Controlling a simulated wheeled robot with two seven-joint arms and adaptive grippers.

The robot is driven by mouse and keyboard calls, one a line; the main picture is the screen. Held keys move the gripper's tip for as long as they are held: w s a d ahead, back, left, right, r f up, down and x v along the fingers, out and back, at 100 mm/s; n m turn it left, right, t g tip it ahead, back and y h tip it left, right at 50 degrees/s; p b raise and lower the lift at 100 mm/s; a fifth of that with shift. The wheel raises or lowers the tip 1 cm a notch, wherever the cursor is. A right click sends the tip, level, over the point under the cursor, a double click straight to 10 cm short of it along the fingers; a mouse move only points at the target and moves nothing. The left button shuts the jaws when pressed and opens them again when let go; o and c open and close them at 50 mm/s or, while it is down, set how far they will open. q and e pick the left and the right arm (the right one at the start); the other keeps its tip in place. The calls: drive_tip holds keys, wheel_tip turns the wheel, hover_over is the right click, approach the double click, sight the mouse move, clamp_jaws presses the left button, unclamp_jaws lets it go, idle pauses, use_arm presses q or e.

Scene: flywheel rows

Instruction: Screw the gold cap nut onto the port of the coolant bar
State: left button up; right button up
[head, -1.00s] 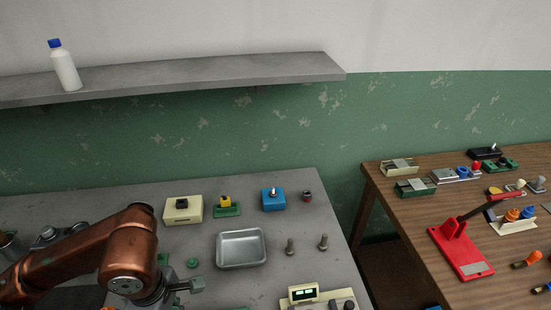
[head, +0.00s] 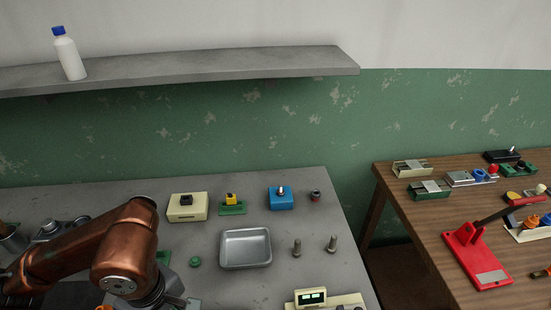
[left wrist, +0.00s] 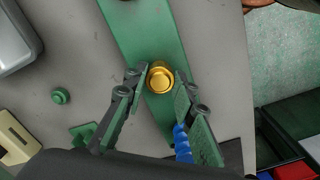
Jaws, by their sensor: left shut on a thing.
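The gold cap nut (left wrist: 160,78) sits between the fingertips of my left gripper (left wrist: 158,84) in the left wrist view, and the gripper is shut on it. The green coolant bar (left wrist: 140,28) runs beneath the nut, from the top of that view down behind the fingers. The port does not show, and I cannot tell whether the nut touches the bar. In the head view my left arm covers this area, and the nut is hidden. My right gripper is in neither view.
A metal tray (head: 246,248) lies on the grey table beside a green knob (head: 195,261). A cream box (head: 187,207), a blue box (head: 281,198) and two bolts stand farther back or right. A brown table (head: 440,210) with a red lever press (head: 478,258) stands at right.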

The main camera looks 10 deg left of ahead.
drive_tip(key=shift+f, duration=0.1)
use_arm(q)
drive_tip(key=m+b, duration=0.1)
drive_tip(key=m, duration=0.2)
drive_tip(key=shift+f+m, duration=0.15)
drive_tip(key=shift+m, duration=0.15)
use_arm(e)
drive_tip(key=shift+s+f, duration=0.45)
use_arm(q)
drive_tip(key=o, duration=0.7)
drive_tip(key=shift+c, duration=0.2)
drive_tip(key=shift+o, duration=0.4)
drive_tip(key=shift+r, duration=0.2)
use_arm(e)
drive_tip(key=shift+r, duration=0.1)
use_arm(q)
drive_tip(key=shift+r+p, duration=1.05)
drive_tip(key=shift+r, duration=0.45)
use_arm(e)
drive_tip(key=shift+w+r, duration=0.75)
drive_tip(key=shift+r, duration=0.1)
use_arm(q)
drive_tip(key=shift+o, duration=0.3)
drive_tip(key=shift+f, duration=0.1)
